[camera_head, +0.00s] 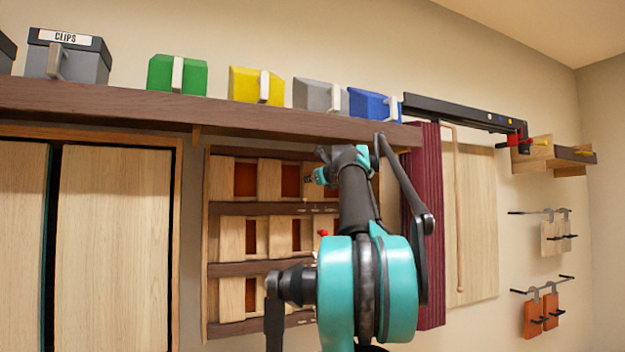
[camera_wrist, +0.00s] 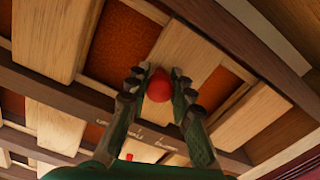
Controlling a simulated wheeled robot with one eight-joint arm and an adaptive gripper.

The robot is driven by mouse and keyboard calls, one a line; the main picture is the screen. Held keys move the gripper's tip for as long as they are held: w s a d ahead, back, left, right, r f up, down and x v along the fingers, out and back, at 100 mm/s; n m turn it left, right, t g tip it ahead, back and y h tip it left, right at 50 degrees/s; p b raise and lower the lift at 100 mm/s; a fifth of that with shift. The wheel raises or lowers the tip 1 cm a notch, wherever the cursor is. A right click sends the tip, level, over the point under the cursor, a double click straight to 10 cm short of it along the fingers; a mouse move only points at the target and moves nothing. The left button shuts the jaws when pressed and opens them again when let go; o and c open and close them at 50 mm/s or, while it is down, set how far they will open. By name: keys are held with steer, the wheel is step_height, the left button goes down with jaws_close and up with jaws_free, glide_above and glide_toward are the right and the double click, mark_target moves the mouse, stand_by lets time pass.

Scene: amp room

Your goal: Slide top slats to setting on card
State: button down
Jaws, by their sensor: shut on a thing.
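The wooden rack (camera_head: 207,240) on the wall has rows of pale slats with rust-coloured panels showing between them. Its top slats (camera_head: 270,180) stand apart, with panels visible between them. In the wrist view one top slat (camera_wrist: 184,52) carries a round red knob (camera_wrist: 158,88). My gripper (camera_wrist: 158,78) is shut on this knob, one finger on each side. In the head view my gripper (camera_head: 325,170) is at the right part of the top row, and my arm hides the slats there. Small lettering (camera_wrist: 145,135) on the rail is unreadable. I cannot identify a setting card.
A dark shelf (camera_head: 100,105) above the rack bears a box labelled CLIPS (camera_head: 68,55) and green, yellow, grey and blue boxes. A maroon curtain (camera_head: 427,220) hangs close to the right of my arm. A lower red knob (camera_head: 323,233) shows beside my arm.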

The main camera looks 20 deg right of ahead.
steer(key=d, duration=0.4)
steer(key=c, duration=1.3)
jaws_free()
steer(key=s, duration=1.2)
steer(key=shift+d, duration=0.25)
